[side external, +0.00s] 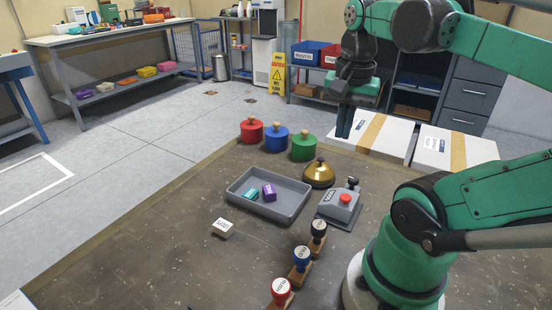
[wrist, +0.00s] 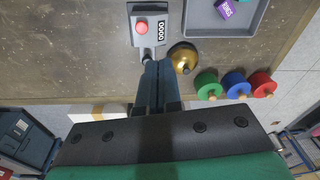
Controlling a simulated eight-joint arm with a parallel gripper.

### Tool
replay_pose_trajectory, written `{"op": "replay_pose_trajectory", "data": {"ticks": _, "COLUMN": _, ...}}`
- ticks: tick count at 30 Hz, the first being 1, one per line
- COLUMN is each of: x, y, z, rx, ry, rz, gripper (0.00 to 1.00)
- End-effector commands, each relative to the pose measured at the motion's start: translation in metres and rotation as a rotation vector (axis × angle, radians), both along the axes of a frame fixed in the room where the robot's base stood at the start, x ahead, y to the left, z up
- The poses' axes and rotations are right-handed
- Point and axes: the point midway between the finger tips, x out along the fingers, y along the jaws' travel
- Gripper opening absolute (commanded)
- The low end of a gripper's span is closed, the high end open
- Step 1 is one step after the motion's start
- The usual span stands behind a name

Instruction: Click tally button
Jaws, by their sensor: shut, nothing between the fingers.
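The tally counter (side external: 340,205) is a grey box on a base plate, with a red button (side external: 345,198) on top and a small black-topped lever at its back. My gripper (side external: 343,130) is shut and empty, pointing down above and behind the counter in the side view. In the wrist view my gripper's fingertips (wrist: 157,66) are together, just below the counter in the picture and left of the brass bell (wrist: 183,57).
A grey tray (side external: 240,190) holds a teal and a purple block. Red, blue and green knobbed cylinders (side external: 276,140) stand behind it. Several stamps (side external: 301,262) stand at the front. White boxes (side external: 375,135) lie beyond the table edge. A small white block (side external: 223,228) lies alone.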

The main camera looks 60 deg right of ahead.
Motion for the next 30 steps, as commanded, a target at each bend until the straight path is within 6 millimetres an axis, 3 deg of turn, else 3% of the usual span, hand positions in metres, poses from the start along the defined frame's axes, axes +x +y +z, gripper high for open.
{"op": "replay_pose_trajectory", "data": {"ticks": 6, "x": -0.022, "y": -0.005, "z": 0.011, "rx": 0.048, "ry": 0.054, "rz": -0.199, "gripper": 0.0}}
{"op": "replay_pose_trajectory", "data": {"ticks": 17, "x": -0.022, "y": -0.005, "z": 0.009, "rx": 0.049, "ry": 0.054, "rz": -0.202, "gripper": 0.0}}
{"op": "replay_pose_trajectory", "data": {"ticks": 22, "x": -0.022, "y": -0.006, "z": -0.007, "rx": 0.049, "ry": 0.054, "rz": -0.201, "gripper": 0.0}}
{"op": "replay_pose_trajectory", "data": {"ticks": 30, "x": -0.021, "y": -0.008, "z": -0.053, "rx": 0.048, "ry": 0.054, "rz": -0.2, "gripper": 0.0}}
